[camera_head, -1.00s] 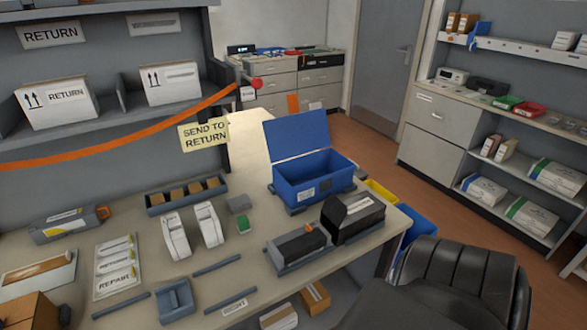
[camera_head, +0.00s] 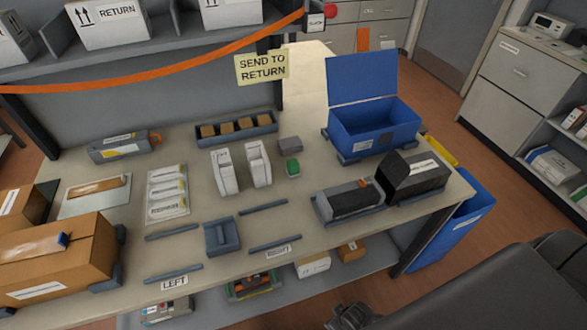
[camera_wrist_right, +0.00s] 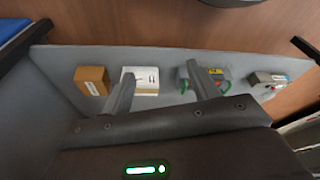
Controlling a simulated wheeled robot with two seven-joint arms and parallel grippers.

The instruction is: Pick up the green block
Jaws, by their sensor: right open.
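The small green block (camera_head: 292,167) lies on the workbench in the head view, just in front of a grey block (camera_head: 290,144). It is right of two white upright cartridges and left of the blue open box. My right gripper (camera_wrist_right: 161,88) shows in the right wrist view with its two fingers apart and nothing between them. It points toward a lower shelf holding small boxes, and the green block is not in that view. My left gripper is in neither view.
The workbench (camera_head: 120,235) also holds white cartridges (camera_head: 224,172), a blue lidded box (camera_head: 375,128), black cartridge units (camera_head: 411,178) and a cardboard box (camera_head: 55,262). A blue bin (camera_head: 452,230) stands at the right edge.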

